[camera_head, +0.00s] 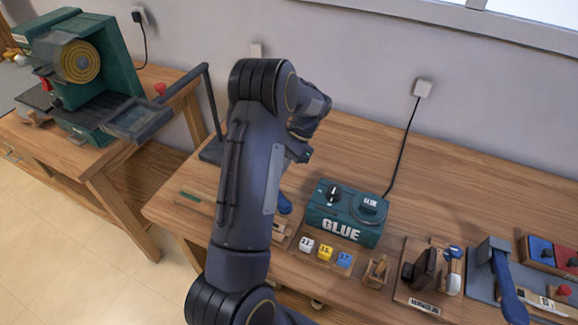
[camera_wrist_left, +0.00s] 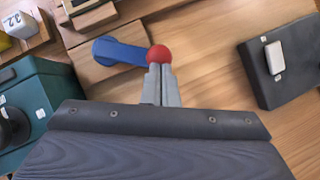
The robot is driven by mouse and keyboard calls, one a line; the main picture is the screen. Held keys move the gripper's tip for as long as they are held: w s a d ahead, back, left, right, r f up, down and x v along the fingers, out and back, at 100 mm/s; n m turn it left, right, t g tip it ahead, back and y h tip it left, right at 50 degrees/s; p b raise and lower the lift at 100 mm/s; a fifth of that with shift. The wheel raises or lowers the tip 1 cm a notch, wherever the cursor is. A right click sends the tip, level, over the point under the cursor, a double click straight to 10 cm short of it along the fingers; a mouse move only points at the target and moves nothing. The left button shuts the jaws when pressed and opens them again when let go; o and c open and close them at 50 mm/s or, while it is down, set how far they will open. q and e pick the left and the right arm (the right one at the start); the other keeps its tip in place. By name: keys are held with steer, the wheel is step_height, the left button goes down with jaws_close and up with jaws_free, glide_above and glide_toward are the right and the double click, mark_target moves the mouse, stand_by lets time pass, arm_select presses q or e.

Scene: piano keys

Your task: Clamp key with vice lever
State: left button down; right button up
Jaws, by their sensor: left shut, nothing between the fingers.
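The vice lever is a blue arm (camera_wrist_left: 120,50) with a red ball knob (camera_wrist_left: 158,54) at its right end, over a wooden block, in the left wrist view. My left gripper (camera_wrist_left: 160,70) is shut and empty, its grey fingertips right at the knob; I cannot tell whether they touch it. In the head view a blue part of the lever (camera_head: 284,204) shows just right of my arm, which hides most of the vice. I cannot make out the piano key for certain. My right gripper is not in view.
The green GLUE box (camera_head: 345,215) stands right of the vice, with numbered cubes (camera_head: 326,252) in front. Further right are wooden holders and a blue-handled hammer (camera_head: 503,280). A dark box (camera_wrist_left: 285,62) lies right of the lever. A green machine (camera_head: 85,75) stands on the left bench.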

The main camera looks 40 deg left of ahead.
arm_select(q)
steer(key=s+n+h, duration=0.1)
steer(key=s+a+n+h, duration=0.1)
steer(key=n, duration=0.1)
steer(key=shift+s+a, duration=0.2)
steer(key=shift+a, duration=0.05)
steer(key=shift+s+a+n+h, duration=0.2)
steer(key=shift+s+n+h, duration=0.6)
steer(key=shift+n, duration=0.6)
steer(key=shift+s, duration=0.15)
steer(key=v, duration=0.7)
steer(key=shift+w+r, duration=0.2)
steer(key=shift+r, duration=0.15)
